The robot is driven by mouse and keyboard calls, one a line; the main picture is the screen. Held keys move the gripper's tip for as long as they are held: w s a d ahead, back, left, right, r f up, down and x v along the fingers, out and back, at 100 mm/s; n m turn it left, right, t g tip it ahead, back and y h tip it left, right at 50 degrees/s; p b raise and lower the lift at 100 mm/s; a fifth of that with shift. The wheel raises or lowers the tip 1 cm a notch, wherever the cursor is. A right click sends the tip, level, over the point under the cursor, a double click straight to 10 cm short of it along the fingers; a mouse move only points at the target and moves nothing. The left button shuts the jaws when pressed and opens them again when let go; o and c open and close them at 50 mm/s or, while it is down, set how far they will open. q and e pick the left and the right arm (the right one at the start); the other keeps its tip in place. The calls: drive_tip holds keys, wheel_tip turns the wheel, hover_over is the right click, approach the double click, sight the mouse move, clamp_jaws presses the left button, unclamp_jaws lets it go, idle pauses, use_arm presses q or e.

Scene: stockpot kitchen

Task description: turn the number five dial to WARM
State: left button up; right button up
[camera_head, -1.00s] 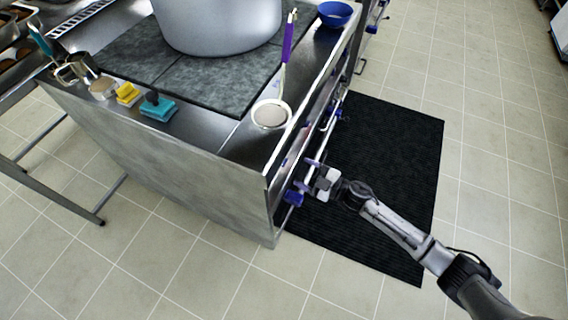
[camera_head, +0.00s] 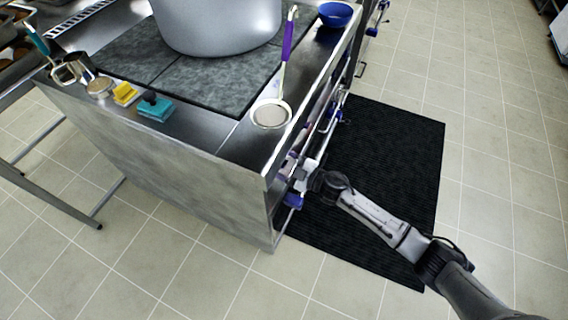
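The stove's front panel (camera_head: 272,207) is seen almost edge-on, so the dial markings and the number five cannot be read. A blue dial (camera_head: 293,199) sticks out near the panel's near end. My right gripper (camera_head: 296,170) is up against the front panel, just above and beyond that blue dial in the picture. Its fingertips are small and partly lost against the panel. I cannot tell whether they are around a dial or how far apart they are. My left gripper is not in view.
A large pot (camera_head: 217,22) stands on the dark cooktop (camera_head: 205,85). A strainer with a purple handle (camera_head: 288,42) and a blue bowl (camera_head: 336,13) lie along the counter edge. Sponges (camera_head: 155,108) sit at the left. A black mat (camera_head: 390,180) covers the floor before the stove.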

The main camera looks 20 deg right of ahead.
drive_tip(key=c, duration=0.9)
drive_tip(key=shift+o, duration=0.2)
drive_tip(key=n, duration=0.3)
drive_tip(key=n+b, duration=0.1)
drive_tip(key=n, duration=0.2)
drive_tip(key=shift+f+n+y, duration=0.1)
drive_tip(key=shift+n+y, duration=0.2)
drive_tip(key=shift+n, duration=0.1)
drive_tip(key=n+b, duration=0.1)
drive_tip(key=n, duration=0.1)
drive_tip(key=shift+n, duration=1)
drive_tip(key=shift+n+y, duration=0.3)
